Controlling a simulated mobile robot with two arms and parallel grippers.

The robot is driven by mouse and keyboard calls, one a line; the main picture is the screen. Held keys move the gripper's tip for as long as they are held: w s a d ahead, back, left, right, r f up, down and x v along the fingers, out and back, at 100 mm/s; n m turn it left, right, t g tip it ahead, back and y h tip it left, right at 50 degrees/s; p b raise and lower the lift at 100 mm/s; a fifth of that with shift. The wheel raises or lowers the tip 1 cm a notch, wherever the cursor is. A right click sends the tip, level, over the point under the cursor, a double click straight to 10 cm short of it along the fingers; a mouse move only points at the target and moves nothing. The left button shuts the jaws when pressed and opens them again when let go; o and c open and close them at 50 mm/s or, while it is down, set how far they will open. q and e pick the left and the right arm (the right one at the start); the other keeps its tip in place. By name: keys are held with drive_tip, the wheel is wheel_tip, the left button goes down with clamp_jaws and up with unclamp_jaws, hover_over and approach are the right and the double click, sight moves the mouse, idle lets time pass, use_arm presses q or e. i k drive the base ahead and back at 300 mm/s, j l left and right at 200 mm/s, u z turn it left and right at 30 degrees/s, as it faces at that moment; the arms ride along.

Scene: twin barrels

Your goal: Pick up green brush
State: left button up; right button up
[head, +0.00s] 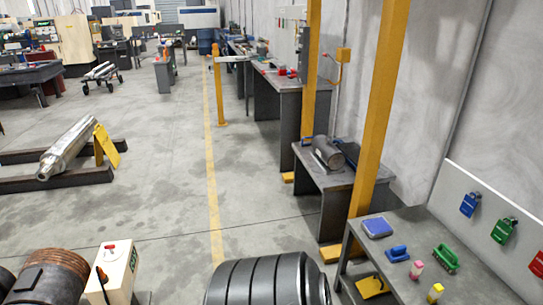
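The green brush (446,258) lies on the grey table (405,283) at the lower right, near the wall side of the tabletop. It has an arched handle, with its bristle side seeming to rest on the table. Nothing touches it. Neither of my grippers is in the head view.
A blue brush (397,253), a blue box (377,227), a pink-topped item (416,270) and a yellow item (435,292) share the table. A yellow post (379,110) rises beside it. Padlocks (470,204) hang on a white board.

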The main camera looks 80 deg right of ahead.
sight(450, 264)
drive_tip(key=z, duration=4.2)
drive_tip(key=u, duration=4.8)
drive_tip(key=z, duration=4.3)
